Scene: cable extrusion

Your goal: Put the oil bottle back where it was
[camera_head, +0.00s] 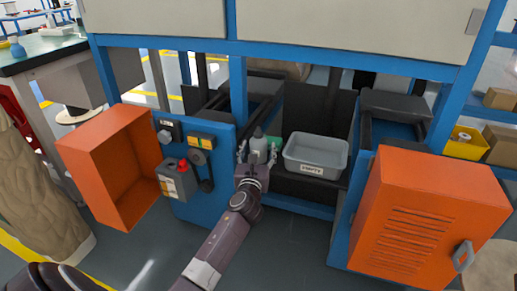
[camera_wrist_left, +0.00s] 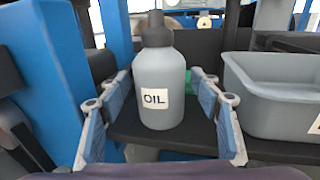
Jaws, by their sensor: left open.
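The oil bottle (camera_wrist_left: 160,75) is grey with a dark cap and a white label reading OIL. It stands upright on a dark shelf (camera_wrist_left: 125,135) inside the blue machine frame. It also shows in the head view (camera_head: 258,146), just beyond my left gripper. My left gripper (camera_head: 257,158) is open, with one finger on each side of the bottle. In the left wrist view, the fingers (camera_wrist_left: 165,110) stand apart from the bottle with visible gaps. A green thing (camera_wrist_left: 207,97) is partly hidden behind the bottle. My right gripper is not in view.
A grey labelled bin (camera_head: 316,156) stands on the shelf right of the bottle. A blue post (camera_wrist_left: 45,65) rises close on the left. An open orange box (camera_head: 121,166) and a control panel (camera_head: 180,180) are at left; an orange louvred door (camera_head: 420,220) is at right.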

